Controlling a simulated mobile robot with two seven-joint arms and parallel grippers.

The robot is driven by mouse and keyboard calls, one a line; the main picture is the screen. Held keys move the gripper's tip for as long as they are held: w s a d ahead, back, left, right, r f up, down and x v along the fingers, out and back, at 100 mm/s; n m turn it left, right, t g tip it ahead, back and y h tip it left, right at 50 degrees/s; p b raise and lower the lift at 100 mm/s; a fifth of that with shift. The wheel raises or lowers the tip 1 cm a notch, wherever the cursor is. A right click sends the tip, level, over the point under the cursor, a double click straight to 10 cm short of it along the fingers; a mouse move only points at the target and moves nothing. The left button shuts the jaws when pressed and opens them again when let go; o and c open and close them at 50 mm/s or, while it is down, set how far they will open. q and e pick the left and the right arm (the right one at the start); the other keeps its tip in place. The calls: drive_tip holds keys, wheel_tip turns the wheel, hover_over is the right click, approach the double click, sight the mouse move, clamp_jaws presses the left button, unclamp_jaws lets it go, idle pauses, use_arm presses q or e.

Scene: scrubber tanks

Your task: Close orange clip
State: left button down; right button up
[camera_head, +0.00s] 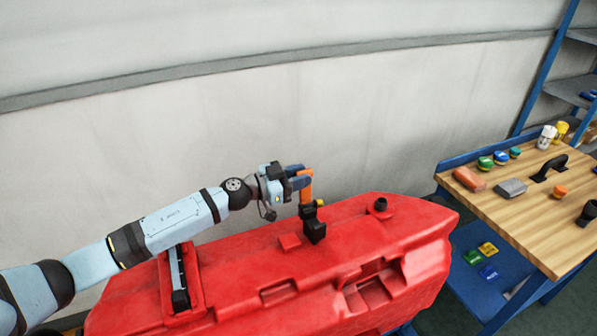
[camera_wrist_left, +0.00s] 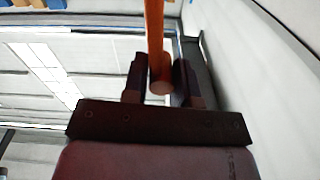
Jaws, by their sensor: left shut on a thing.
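The orange clip (camera_head: 306,188) stands up from a black fitting (camera_head: 314,226) on top of the red tank (camera_head: 240,273). My left gripper (camera_head: 303,180) comes in from the left and is shut on the clip near its upper end. In the left wrist view the orange clip (camera_wrist_left: 156,45) shows as a bar running between the two dark fingers of my left gripper (camera_wrist_left: 160,80), with its round end facing the camera. A small yellow part (camera_head: 320,203) shows beside the fitting. My right gripper is not in view.
A black cap (camera_head: 381,205) stands on the tank's right end. A wooden workbench (camera_head: 520,225) with several small items is at the right, with a blue lower shelf (camera_head: 510,285). A pale wall (camera_head: 200,150) runs behind the tank.

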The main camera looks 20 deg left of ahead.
use_arm(q)
drive_tip(key=shift+s+d+r+m+p, duration=0.3)
drive_tip(key=shift+r+m+p, duration=0.15)
drive_tip(key=shift+m+p, duration=0.3)
drive_tip(key=shift+s+d+m+p, duration=0.4)
drive_tip(key=shift+m+p, duration=0.15)
drive_tip(key=shift+m, duration=0.1)
drive_tip(key=shift+s+d+f+m+p, duration=0.1)
drive_tip(key=shift+s+d+m+p, duration=0.25)
drive_tip(key=shift+m, duration=0.35)
drive_tip(key=shift+s+d+m+p, duration=0.2)
drive_tip(key=shift+d+m, duration=0.2)
drive_tip(key=shift+m, duration=0.3)
drive_tip(key=c, duration=1.1)
unclamp_jaws()
drive_tip(key=shift+o, duration=0.7)
drive_tip(key=shift+s+f, duration=0.1)
drive_tip(key=shift+s+f, duration=0.1)
